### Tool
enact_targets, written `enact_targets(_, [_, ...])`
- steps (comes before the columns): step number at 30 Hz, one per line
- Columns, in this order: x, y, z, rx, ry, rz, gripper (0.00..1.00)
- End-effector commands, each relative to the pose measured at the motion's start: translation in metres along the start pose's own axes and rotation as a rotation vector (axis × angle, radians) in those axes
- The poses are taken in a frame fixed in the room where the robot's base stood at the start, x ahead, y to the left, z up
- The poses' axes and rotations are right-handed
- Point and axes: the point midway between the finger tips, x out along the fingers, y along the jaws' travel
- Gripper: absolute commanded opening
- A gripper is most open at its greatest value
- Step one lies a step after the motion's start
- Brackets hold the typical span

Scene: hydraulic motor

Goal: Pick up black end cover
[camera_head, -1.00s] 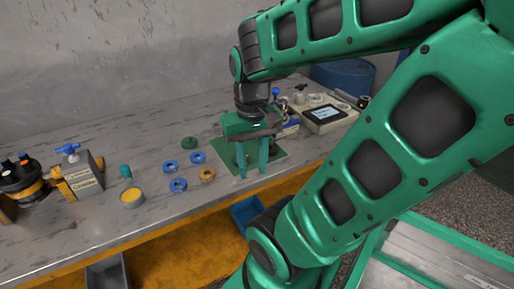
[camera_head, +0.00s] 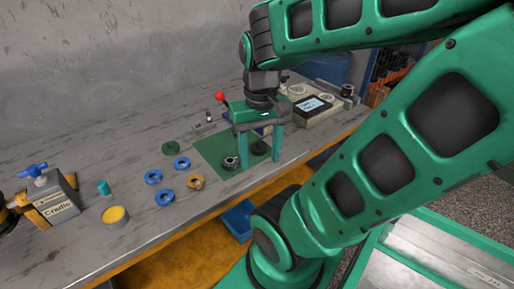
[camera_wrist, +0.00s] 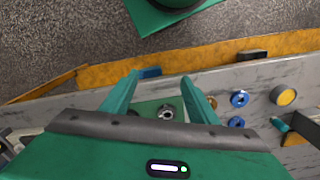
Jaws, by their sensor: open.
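A black round part (camera_head: 260,148), which looks like the black end cover, lies on the green mat (camera_head: 210,150) on the bench. In the head view it shows between the fingers of my gripper (camera_head: 260,156), which is open and empty above the mat. A grey and black ring (camera_head: 231,162) lies on the mat just left of the fingers. In the wrist view the ring (camera_wrist: 167,113) shows between the fingers of my gripper (camera_wrist: 160,78). A dark part (camera_wrist: 134,113) there is mostly hidden by the left finger.
Blue rings (camera_head: 153,177), an orange ring (camera_head: 196,182) and a green disc (camera_head: 171,147) lie left of the mat. A yellow-topped cup (camera_head: 115,216) and a cradle block (camera_head: 55,200) stand further left. A device with a screen (camera_head: 312,105) stands behind on the right.

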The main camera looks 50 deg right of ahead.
Motion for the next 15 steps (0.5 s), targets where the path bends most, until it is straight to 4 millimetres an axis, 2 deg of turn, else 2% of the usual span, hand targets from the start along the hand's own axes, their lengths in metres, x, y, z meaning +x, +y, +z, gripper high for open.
enact_targets(2, [-0.004,0.003,-0.005,0.059,0.012,-0.001,0.7])
enact_targets(5, [-0.007,0.004,-0.026,0.205,0.013,0.009,0.7])
enact_targets(10, [-0.008,0.015,-0.085,0.607,0.021,0.02,0.7])
enact_targets(15, [0.002,0.034,-0.143,1.008,0.023,0.014,0.7])
